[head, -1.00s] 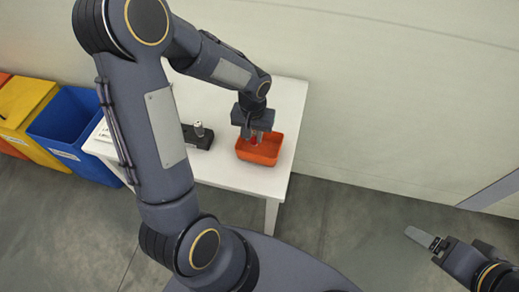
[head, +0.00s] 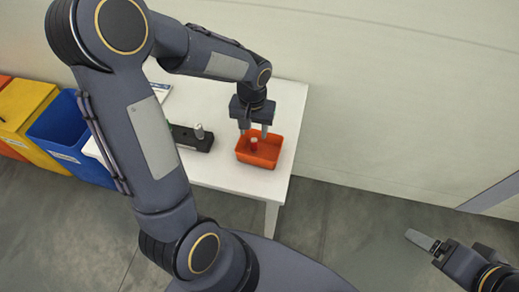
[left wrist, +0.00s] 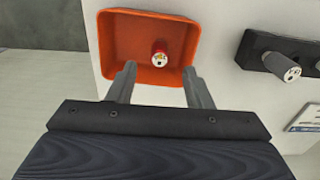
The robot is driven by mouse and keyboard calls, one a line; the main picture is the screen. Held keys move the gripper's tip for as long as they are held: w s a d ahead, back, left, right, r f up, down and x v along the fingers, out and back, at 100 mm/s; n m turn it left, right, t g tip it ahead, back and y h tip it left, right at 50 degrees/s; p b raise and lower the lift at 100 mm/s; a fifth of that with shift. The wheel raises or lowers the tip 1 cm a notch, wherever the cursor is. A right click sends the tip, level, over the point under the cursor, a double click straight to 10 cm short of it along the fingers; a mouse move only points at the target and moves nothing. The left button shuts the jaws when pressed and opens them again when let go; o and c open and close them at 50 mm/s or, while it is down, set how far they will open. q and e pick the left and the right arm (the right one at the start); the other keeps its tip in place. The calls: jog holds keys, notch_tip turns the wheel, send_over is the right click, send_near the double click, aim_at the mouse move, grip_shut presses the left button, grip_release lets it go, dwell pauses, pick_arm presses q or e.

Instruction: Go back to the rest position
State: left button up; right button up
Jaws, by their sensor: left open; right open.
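My left gripper (head: 254,131) is open and empty above the orange tray (head: 268,163) on the white table. In the left wrist view its two fingers (left wrist: 160,88) are spread apart, pointing over the near edge of the orange tray (left wrist: 122,35). A small red piece with a light end (head: 253,144) stands in the tray; it also shows in the left wrist view (left wrist: 160,54), apart from the fingers. My right gripper (head: 430,243) is at the lower right, away from the table. It is open, with one finger seen clearly.
The white table (head: 230,178) stands against a pale wall. A black holder (head: 190,138) with a metallic piece (head: 200,131) stands left of the tray. Blue (head: 62,133) and yellow (head: 22,130) bins stand on the left. The floor right of the table is clear.

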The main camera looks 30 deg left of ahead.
pick_arm(q)
notch_tip(320, 180, up, 4)
jog(key=shift+f, duration=0.15)
dwell(0.4)
jog(key=shift+s, duration=0.15)
jog(key=s+d+r+t+h, duration=0.2)
jog(key=s+r, duration=0.2)
jog(key=s, duration=0.4)
jog(key=s+d+r+m+t+h, duration=0.1)
jog(key=s+d+r+t, duration=0.1)
jog(key=s, duration=0.6)
notch_tip(320, 180, up, 2)
jog(key=shift+s+r+t+h, duration=0.15)
jog(key=shift+s+t+h, duration=0.25)
jog(key=shift+t, duration=0.4)
